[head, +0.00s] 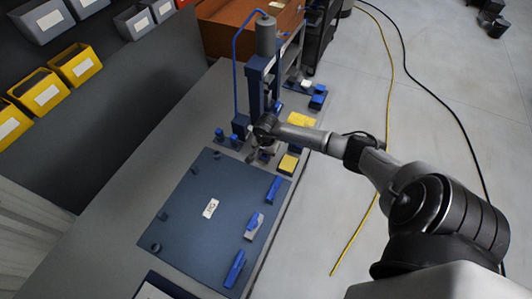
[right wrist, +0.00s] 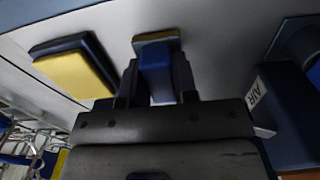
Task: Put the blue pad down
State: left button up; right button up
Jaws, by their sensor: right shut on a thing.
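My right gripper (right wrist: 155,85) is shut on a blue pad (right wrist: 156,72), which shows between its two fingers in the right wrist view. A thin yellowish edge shows at the pad's far end; I cannot tell whether it belongs to the pad. In the head view my right gripper (head: 264,148) is at the foot of the blue press, just beyond the dark blue board (head: 185,218). The held pad is hard to make out there, and I cannot tell whether it touches anything below. My left gripper is not in view.
The blue press (head: 256,85) stands close to the gripper. A yellow-topped block (head: 288,163) is beside it and also shows in the right wrist view (right wrist: 75,72). Several blue-handled pieces (head: 273,188) stand along the board's right side. The board's middle is mostly clear around a white plate (head: 210,208).

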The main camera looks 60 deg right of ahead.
jog(key=shift+f, duration=0.1)
jog(key=o, duration=1)
jog(key=shift+c, duration=0.2)
jog(key=shift+r, duration=0.35)
notch_tip(320, 180, up, 12)
jog(key=shift+f+p, duration=0.2)
jog(key=shift+p, duration=0.1)
